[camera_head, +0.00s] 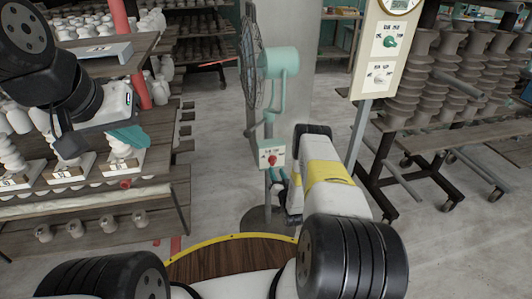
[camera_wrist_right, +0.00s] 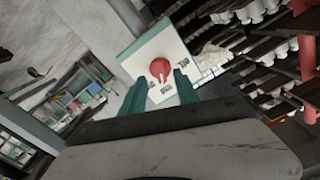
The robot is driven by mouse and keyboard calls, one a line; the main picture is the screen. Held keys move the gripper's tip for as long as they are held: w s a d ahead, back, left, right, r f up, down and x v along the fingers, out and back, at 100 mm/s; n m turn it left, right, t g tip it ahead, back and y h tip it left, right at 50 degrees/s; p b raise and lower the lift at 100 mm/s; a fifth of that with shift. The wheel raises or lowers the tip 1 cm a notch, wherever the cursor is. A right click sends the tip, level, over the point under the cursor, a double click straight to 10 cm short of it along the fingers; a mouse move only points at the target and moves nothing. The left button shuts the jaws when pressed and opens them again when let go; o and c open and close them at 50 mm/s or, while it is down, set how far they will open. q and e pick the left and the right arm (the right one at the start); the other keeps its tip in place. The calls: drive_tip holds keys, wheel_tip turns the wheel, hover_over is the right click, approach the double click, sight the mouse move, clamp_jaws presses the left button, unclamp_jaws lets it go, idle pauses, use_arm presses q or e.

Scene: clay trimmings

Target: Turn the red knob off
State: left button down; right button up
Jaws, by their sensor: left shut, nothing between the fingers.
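The red knob (camera_head: 272,158) sits on a small white control box (camera_head: 264,152) on the stand of a teal fan. In the right wrist view the red knob (camera_wrist_right: 161,69) has a pale pointer mark, on a white face with small labels I cannot read clearly. My right gripper (camera_head: 277,174) is just below and in front of the box. Its two teal fingers are apart, and in the right wrist view the gripper (camera_wrist_right: 163,84) faces the knob, with nothing held; contact cannot be told. My left gripper (camera_head: 130,137) is shut and empty by the left shelves.
A cream panel (camera_head: 367,50) with a green knob (camera_head: 390,42) and a grey knob (camera_head: 380,77) stands on a post at right. Wheeled racks of pottery (camera_head: 445,75) are behind it. Shelves (camera_head: 100,195) fill the left. Floor around the fan base (camera_head: 258,220) is partly clear.

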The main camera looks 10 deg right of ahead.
sight(273, 164)
drive_tip(key=shift+w, duration=2.35)
drive_tip(key=shift+a, duration=0.1)
drive_tip(key=shift+c, duration=0.5)
clamp_jaws()
